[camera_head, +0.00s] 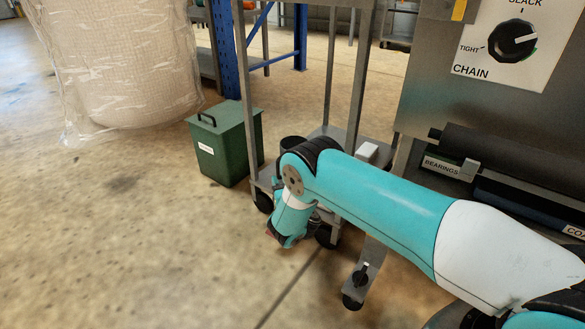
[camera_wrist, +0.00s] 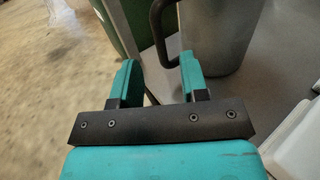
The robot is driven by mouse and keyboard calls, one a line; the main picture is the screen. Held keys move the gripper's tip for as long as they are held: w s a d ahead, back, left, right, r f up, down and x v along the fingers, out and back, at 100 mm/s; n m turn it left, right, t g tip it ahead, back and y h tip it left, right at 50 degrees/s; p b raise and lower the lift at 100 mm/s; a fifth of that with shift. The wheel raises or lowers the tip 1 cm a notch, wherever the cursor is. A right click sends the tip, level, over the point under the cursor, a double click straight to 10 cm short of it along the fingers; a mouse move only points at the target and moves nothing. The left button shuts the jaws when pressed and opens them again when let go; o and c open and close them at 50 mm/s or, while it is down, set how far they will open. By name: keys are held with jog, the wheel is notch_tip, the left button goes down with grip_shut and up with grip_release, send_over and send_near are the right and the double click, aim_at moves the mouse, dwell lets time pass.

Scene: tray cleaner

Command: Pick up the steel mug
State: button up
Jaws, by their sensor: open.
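The steel mug (camera_wrist: 222,40) is a grey cylinder with a black handle (camera_wrist: 161,28) on its left side, seen at the top of the wrist view. It stands on a grey shelf, and its top is cut off. My gripper (camera_wrist: 158,68) is open, its two teal fingers apart. The handle lies just ahead of the gap, nearer the right finger; I cannot tell whether they touch.
The metal cart (camera_head: 355,85) has upright posts close to my arm. A white box (camera_head: 367,151) sits on its shelf. A green lidded bin (camera_head: 226,145) stands left of the cart. A machine with a chain knob (camera_head: 512,41) is at right. Open floor lies at left.

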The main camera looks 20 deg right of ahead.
jog(key=shift+w+f+b, duration=0.15)
jog(key=shift+w+b, duration=0.45)
jog(key=shift+b, duration=0.1)
jog(key=w+b, duration=0.2)
jog(key=w, duration=0.1)
jog(key=shift+w+a+b, duration=0.1)
jog(key=shift+w+b, duration=0.3)
jog(key=shift+w, duration=0.1)
grip_shut()
